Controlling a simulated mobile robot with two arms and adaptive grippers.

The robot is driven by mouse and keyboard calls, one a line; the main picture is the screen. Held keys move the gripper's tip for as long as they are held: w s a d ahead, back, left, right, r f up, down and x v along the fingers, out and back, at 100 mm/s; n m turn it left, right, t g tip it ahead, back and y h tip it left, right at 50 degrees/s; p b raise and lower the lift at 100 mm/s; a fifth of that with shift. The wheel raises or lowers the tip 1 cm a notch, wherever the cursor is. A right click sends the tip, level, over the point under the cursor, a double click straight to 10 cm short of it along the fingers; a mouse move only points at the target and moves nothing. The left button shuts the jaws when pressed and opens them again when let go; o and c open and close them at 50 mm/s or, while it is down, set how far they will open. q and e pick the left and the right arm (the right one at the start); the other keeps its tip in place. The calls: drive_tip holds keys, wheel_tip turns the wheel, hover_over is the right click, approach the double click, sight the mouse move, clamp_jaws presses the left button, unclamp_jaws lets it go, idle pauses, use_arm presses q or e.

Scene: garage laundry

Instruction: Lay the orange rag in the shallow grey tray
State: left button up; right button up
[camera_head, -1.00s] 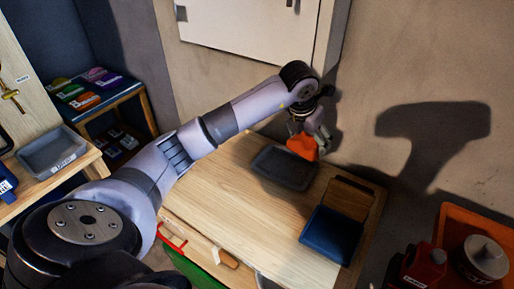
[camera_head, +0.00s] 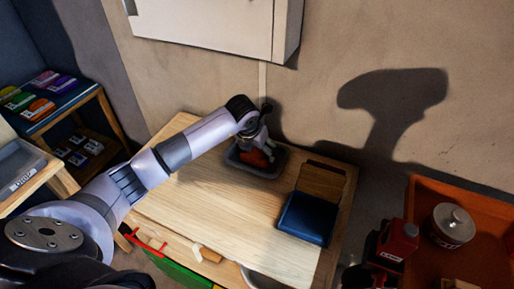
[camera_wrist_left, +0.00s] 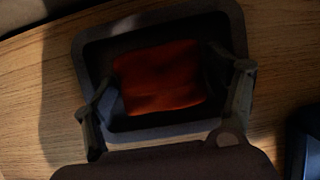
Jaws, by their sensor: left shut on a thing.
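The orange rag (camera_head: 254,158) is in my left gripper (camera_head: 264,150), at the level of the shallow grey tray (camera_head: 245,172) on the wooden worktop. In the left wrist view the rag (camera_wrist_left: 160,78) lies between the two fingers of my left gripper (camera_wrist_left: 168,86), inside the outline of the tray (camera_wrist_left: 88,50). The left gripper is shut on the rag. I cannot tell whether the rag touches the tray floor. My right gripper is not in view.
Another grey tray (camera_head: 20,170) sits on a shelf at the left. An orange bin (camera_head: 428,195) with a canister is at the right. The worktop's (camera_head: 195,205) middle is clear.

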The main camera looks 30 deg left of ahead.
use_arm(q)
drive_tip(key=shift+f, duration=0.2)
drive_tip(key=shift+f, duration=0.15)
drive_tip(key=o, duration=1.3)
drive_tip(key=shift+c, duration=0.2)
drive_tip(key=shift+r, duration=0.6)
drive_tip(key=b+v, duration=0.1)
drive_tip(key=v, duration=1)
drive_tip(key=shift+s, duration=0.25)
